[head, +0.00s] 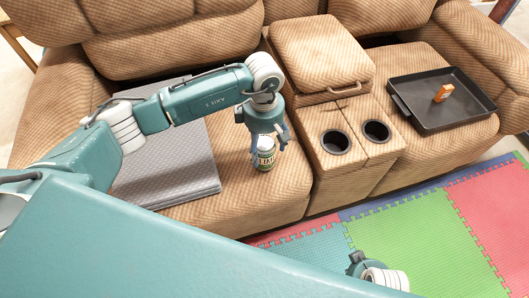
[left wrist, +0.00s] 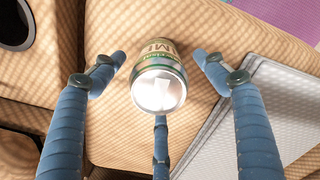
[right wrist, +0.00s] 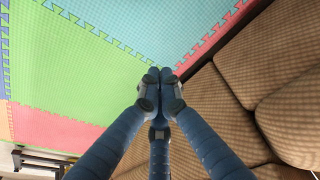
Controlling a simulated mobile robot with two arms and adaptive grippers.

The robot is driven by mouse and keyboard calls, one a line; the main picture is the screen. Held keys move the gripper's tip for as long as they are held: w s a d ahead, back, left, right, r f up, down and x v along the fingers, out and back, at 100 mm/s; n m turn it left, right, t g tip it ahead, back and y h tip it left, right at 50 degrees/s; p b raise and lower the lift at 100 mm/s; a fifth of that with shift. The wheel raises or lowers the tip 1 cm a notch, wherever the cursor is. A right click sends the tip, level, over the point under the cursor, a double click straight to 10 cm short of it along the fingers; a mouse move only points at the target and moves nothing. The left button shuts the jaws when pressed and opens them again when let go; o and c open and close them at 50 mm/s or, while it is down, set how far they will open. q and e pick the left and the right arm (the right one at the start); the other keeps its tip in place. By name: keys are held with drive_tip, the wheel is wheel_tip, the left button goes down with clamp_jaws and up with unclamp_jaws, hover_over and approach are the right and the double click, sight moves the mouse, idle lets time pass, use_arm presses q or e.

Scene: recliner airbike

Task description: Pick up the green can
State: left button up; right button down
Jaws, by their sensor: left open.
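The green can (head: 265,158), with a pale label and silver top, stands on the tan sofa seat just left of the console. My left gripper (head: 269,148) is over it with its fingers spread around the can's sides. In the left wrist view the can (left wrist: 160,82) lies between the open fingers, with visible gaps to both side fingers; the third finger is near its lid. My right gripper (right wrist: 160,76) is shut and empty, its fingertips together above the floor mats, away from the can.
A grey flat slab (head: 170,165) lies on the seat left of the can. The console (head: 345,165) with two cup holders stands to the right. Coloured foam mats (head: 410,235) cover the floor.

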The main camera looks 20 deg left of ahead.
use_arm(q)
drive_tip(key=c, duration=1.6)
drive_tip(key=shift+r, duration=0.1)
